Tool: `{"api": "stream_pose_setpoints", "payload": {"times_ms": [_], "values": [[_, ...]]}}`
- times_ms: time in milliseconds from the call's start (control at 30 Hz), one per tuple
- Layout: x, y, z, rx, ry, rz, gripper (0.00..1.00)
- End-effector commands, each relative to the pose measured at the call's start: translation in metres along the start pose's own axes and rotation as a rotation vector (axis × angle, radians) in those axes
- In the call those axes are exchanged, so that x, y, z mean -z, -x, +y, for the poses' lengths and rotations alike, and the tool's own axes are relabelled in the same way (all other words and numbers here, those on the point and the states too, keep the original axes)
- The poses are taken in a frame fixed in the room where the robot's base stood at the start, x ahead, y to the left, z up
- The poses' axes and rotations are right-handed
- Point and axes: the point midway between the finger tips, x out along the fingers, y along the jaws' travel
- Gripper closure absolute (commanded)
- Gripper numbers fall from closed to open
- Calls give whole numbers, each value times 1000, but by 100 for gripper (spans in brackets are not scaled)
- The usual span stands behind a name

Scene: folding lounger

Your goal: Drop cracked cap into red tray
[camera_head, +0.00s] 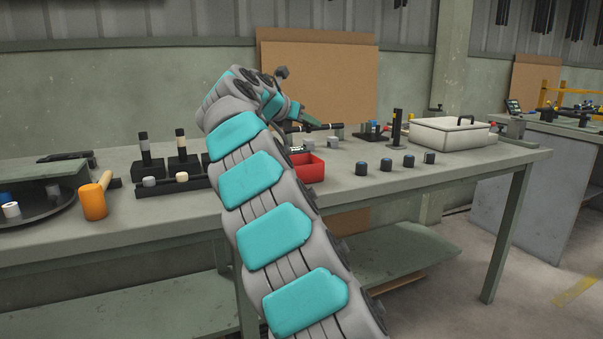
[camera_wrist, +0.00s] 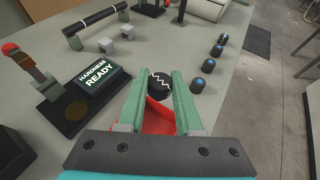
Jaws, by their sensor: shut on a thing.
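The cracked cap (camera_wrist: 159,85) is dark with a white zigzag line across its top. My gripper (camera_wrist: 159,76) is shut on it, with one green finger on each side. The red tray (camera_wrist: 158,122) shows below and behind the cap in the wrist view, partly hidden by the cap and fingers. The cap appears to be held above the tray; the height is hard to judge. In the head view the red tray (camera_head: 312,172) sits on the bench beside my arm, which hides its left part. My gripper (camera_head: 305,117) shows there over the bench, and the cap is not visible.
Several dark caps (camera_wrist: 208,65) stand in a row right of the tray. A hardness tester (camera_wrist: 90,82) reading "HARDNESS READY" stands left. Two grey blocks (camera_wrist: 106,45) and a black bar (camera_wrist: 95,20) lie beyond. A white case (camera_head: 448,134) and an orange mallet (camera_head: 94,202) are on the bench.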

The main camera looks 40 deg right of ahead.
Motion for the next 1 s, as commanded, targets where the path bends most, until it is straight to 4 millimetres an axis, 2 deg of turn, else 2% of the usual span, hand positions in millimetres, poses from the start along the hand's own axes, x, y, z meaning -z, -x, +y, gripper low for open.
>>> {"api": "stream_pose_setpoints", "payload": {"times_ms": [300, 733, 767, 1000], "values": [[30, -13, 0, 2, 0, 1, 100], [34, -14, 0, 1, 0, 1, 100], [34, -14, 0, 1, 0, 1, 65], [34, -14, 0, 1, 0, 1, 38]]}}
